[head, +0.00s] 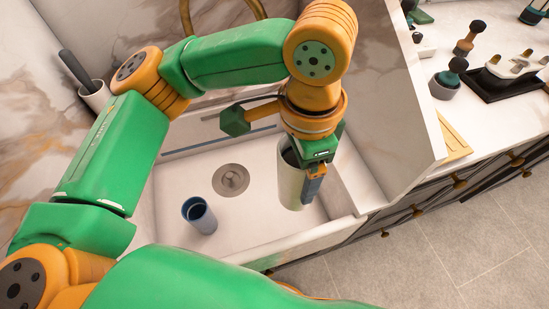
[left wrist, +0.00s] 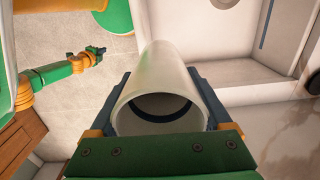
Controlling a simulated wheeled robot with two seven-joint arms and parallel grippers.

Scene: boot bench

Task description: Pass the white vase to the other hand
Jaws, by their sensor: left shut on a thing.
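The white vase (head: 289,188) is a plain pale cylinder with a dark open mouth, over the right part of the sink in the head view. My left gripper (head: 314,178) is shut on it near its mouth, and one finger shows against its side. In the left wrist view the vase (left wrist: 160,77) sits between both fingers of the left gripper (left wrist: 160,112). I cannot tell whether its lower end is clear of the sink. My right gripper (left wrist: 95,52) shows small at the upper left of the left wrist view, apart from the vase; its jaws are too small to read.
The white sink (head: 165,185) holds a blue cup (head: 200,215) beside the drain (head: 230,180). A brass tap (head: 245,10) rises behind. A grey pot (head: 443,86) and a black tray (head: 490,86) stand on the right counter. Open floor lies at lower right.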

